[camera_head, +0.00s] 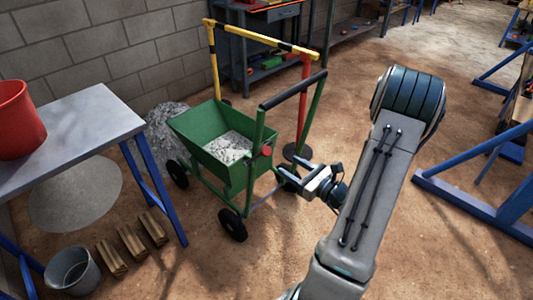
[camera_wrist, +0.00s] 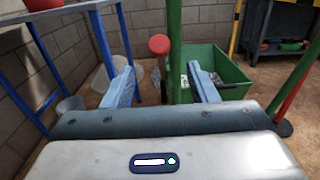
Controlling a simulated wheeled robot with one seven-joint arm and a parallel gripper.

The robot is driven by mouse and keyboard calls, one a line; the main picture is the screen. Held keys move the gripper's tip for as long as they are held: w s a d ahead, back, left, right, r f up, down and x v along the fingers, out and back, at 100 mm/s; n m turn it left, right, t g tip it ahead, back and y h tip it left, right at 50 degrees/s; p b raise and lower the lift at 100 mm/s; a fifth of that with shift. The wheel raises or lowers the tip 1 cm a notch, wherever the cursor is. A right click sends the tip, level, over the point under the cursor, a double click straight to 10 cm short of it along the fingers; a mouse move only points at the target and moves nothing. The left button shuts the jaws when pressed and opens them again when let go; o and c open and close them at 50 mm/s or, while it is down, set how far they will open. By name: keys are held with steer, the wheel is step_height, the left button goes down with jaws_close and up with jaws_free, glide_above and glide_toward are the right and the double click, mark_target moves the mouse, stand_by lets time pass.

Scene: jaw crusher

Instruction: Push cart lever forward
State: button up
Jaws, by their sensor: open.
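A green cart (camera_head: 200,137) with black wheels holds grey rubble and stands left of my arm. A red round knob (camera_head: 266,151), which looks like the end of the cart lever, sits at the cart's near side by the green handle post. In the wrist view the red knob (camera_wrist: 159,44) shows ahead of and above the gap between my fingers. My gripper (camera_head: 288,178) is open and empty beside the cart, a little right of and below the knob. Its two blue fingers also show in the wrist view (camera_wrist: 163,82). No contact with the knob is visible; most of the lever's stem is hidden.
A yellow and black barrier (camera_head: 262,38) with a red post stands behind the cart. A table (camera_head: 75,130) with a red bucket (camera_head: 18,120) is left. A metal bucket (camera_head: 72,270) and wooden blocks (camera_head: 132,242) lie on the floor. Blue frames (camera_head: 480,205) stand right.

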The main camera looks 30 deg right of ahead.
mark_target(268, 152)
steer(key=x, duration=1.1)
